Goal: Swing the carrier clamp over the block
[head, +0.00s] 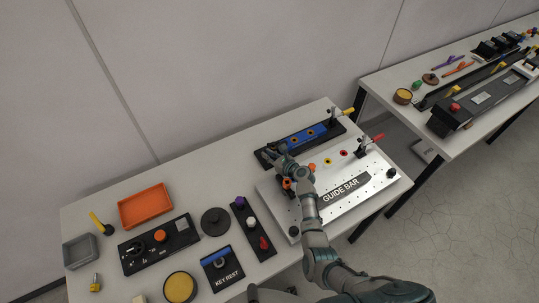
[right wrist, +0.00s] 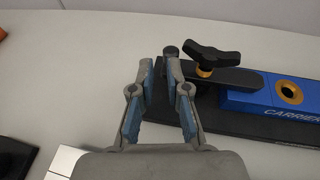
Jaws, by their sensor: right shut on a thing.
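The blue carrier block (head: 301,138) lies on a dark base at the back of the right part of the table. Its lettered face and a brass-ringed hole show in the right wrist view (right wrist: 282,96). The carrier clamp (right wrist: 236,79) is a dark flat arm under a black wing knob (right wrist: 212,57) on a brass stud. It lies over the block's left end. My right gripper (head: 279,152) is at that end, its fingers (right wrist: 165,75) shut at the clamp arm's left tip. The exact contact is partly hidden by the right finger. My left gripper is not in view.
A silver guide bar plate (head: 368,186) with knobs lies in front of the block. An orange tray (head: 146,205) and a black control box (head: 160,242) lie left.

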